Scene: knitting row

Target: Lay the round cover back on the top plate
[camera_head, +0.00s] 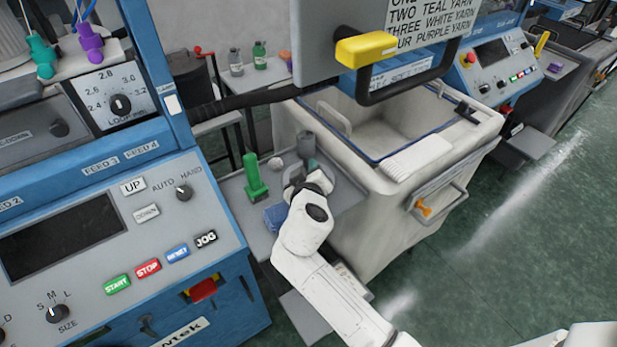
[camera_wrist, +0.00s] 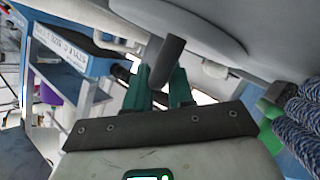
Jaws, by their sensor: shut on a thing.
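In the wrist view, the green fingers of my gripper (camera_wrist: 164,72) are closed on a dark grey cylindrical piece (camera_wrist: 170,58), which stands tilted between them. A large smooth grey surface (camera_wrist: 245,30) fills the top right behind it; whether this is the round cover I cannot tell. I cannot make out the top plate for certain.
A large pale bin (camera_head: 350,245) stands close at the right. The blue machine (camera_head: 225,285) is at the left. Blue coiled yarn (camera_wrist: 300,125) is near my gripper's right.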

